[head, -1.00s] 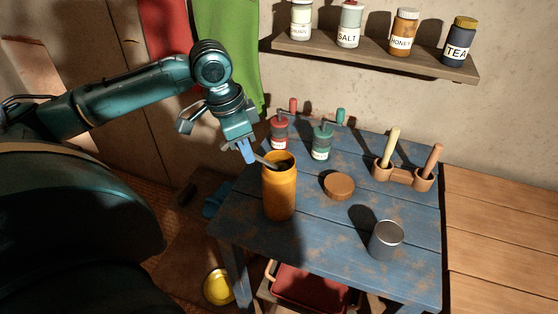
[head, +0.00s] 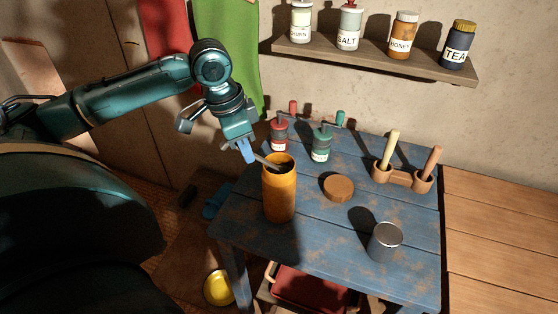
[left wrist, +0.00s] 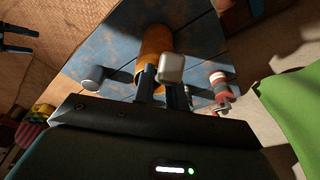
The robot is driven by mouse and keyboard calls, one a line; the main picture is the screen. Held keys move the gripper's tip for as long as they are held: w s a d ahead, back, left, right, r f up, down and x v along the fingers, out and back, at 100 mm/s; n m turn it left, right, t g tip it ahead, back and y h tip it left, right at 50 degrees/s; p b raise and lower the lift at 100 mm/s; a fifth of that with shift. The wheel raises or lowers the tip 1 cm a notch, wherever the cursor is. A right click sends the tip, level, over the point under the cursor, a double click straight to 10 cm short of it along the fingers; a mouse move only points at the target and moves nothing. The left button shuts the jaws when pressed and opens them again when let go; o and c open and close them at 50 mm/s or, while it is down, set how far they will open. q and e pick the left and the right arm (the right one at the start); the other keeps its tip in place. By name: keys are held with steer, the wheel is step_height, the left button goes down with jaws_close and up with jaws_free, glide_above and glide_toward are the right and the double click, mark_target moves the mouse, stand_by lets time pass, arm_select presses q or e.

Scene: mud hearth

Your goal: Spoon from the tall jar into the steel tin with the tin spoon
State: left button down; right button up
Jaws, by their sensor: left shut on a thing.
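The tall jar (head: 279,195) is orange and stands open and upright at the left of the blue table. My left gripper (head: 248,156) is shut on the tin spoon (head: 265,161), beside and slightly above the jar's rim. The spoon slants into the jar's mouth, and its far end is hidden inside. The left wrist view shows a grey squarish end of the spoon (left wrist: 171,68) by the fingers, with the jar (left wrist: 155,42) behind. The steel tin (head: 385,241) stands upright at the front right of the table; my gripper is well away from it.
A round brown lid (head: 339,187) lies right of the jar. A red grinder (head: 280,133) and a green grinder (head: 322,142) stand behind. A wooden holder (head: 402,176) with two handled tools is at the back right. The table between lid and tin is clear.

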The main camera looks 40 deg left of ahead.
arm_select(q)
steer(key=shift+p+v, duration=0.6)
steer(key=shift+v, duration=0.5)
steer(key=shift+w+d+r, duration=0.2)
steer(key=shift+w+d+v, duration=0.15)
steer(key=shift+w+v, duration=0.05)
steer(key=shift+v, duration=0.85)
steer(key=shift+w+d+v, duration=0.1)
steer(key=shift+w+v, duration=0.05)
steer(key=shift+v, duration=0.95)
steer(key=shift+f, duration=0.1)
